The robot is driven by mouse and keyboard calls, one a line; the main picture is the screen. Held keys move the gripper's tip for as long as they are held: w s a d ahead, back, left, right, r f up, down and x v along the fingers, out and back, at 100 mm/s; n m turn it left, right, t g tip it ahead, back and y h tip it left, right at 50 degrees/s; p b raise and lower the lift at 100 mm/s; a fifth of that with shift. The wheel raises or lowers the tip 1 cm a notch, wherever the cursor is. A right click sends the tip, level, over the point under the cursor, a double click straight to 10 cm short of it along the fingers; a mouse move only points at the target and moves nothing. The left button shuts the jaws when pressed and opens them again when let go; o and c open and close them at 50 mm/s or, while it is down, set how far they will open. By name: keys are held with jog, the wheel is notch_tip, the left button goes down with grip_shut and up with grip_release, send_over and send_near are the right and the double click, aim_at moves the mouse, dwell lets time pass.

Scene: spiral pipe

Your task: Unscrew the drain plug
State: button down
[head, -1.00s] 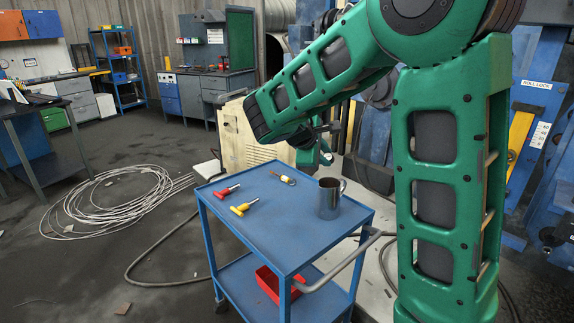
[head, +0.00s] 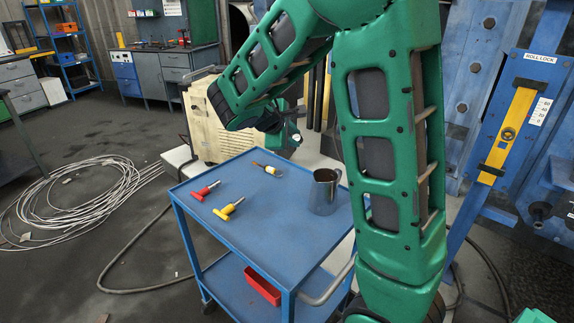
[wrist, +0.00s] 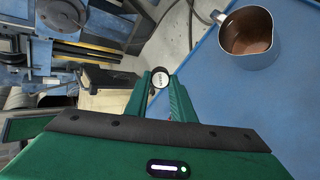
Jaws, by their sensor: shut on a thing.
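My gripper (wrist: 160,92) is shut on a small round piece (wrist: 159,79) with a white face and dark marks, held between its green fingertips. I cannot tell whether this piece is the drain plug. In the head view my gripper (head: 291,139) is small and partly dark, just beyond the far edge of the blue cart (head: 262,225). No drain plug can be made out elsewhere.
Blue machinery (head: 515,120) stands right. Coiled cable (head: 60,205) lies on the floor at left.

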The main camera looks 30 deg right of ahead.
jog(key=shift+w+a+f, duration=0.1)
jog(key=shift+a+f, duration=0.05)
jog(key=shift+f, duration=2.65)
jog(key=shift+a+f, duration=0.15)
jog(key=shift+f, duration=2.65)
jog(key=shift+w+a+f, duration=0.1)
jog(key=shift+a+f, duration=0.05)
jog(key=shift+f, duration=2.65)
jog(key=c, duration=1.4)
grip_release()
jog(key=shift+c, duration=0.2)
jog(key=shift+s, duration=0.1)
jog(key=shift+s+f, duration=0.1)
jog(key=shift+f, duration=0.05)
jog(key=shift+a, duration=0.1)
jog(key=v, duration=1)
jog(key=shift+r, duration=0.45)
